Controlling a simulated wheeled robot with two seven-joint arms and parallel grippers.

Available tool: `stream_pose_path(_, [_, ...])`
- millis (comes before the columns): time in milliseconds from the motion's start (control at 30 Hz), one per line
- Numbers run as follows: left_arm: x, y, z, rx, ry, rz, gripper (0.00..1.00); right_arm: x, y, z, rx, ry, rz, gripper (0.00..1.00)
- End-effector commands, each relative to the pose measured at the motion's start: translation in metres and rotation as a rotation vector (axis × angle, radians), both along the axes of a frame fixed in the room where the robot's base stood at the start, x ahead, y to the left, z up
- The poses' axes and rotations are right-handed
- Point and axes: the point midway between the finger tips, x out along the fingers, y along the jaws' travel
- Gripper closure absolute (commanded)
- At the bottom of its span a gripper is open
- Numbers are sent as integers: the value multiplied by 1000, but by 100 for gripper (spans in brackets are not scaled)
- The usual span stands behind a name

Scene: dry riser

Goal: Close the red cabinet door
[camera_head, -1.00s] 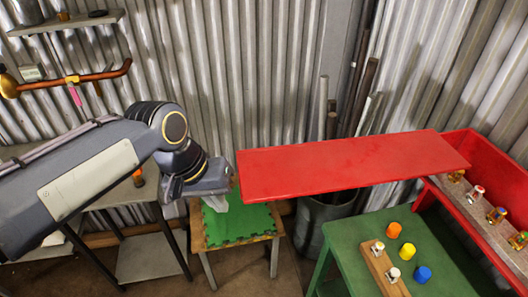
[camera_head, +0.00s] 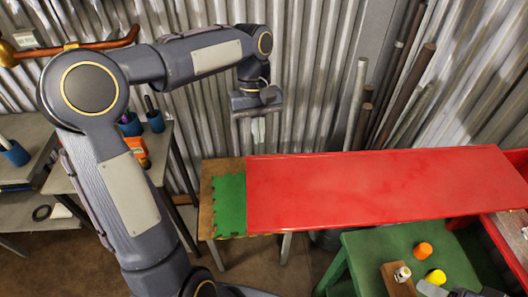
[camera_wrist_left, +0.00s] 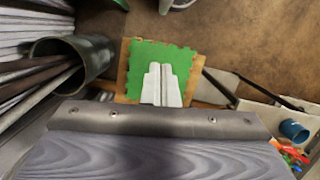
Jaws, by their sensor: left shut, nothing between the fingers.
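The red cabinet door (camera_head: 380,188) is open and spans from the middle to the right in the head view. Its free left end is over the stool with the green mat, and its right end meets the red cabinet (camera_head: 518,158), which is cut off by the edge. My left gripper (camera_head: 258,132) points down, above and beyond the door's far edge near its free end, apart from it. It is shut and empty. In the left wrist view its pale fingers (camera_wrist_left: 161,86) show over the green mat, with no door visible.
The stool's green mat (camera_head: 230,205) lies left of the door. A green table (camera_head: 385,250) with colored caps stands in front. Pipes (camera_head: 410,90) lean on the corrugated wall behind the door. Shelves with blue cups (camera_head: 130,124) are at left.

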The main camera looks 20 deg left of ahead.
Motion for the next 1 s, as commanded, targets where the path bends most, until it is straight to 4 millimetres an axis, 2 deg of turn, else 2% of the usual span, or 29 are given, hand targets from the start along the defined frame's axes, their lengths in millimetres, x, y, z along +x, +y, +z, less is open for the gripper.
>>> stream_pose_path(133, [-7,-5,-29,-2,5,0,100,0,0,3,0,0,0,46])
stream_pose_path(200, [-17,-13,-24,0,-2,-2,100,0,0,8,0,0,0,46])
stream_pose_path(400, [-33,-27,-25,0,-2,-1,100,0,0,12,0,0,0,46])
stream_pose_path(1000, [-38,-35,-26,-1,-3,7,100,0,0,10,0,0,0,46])
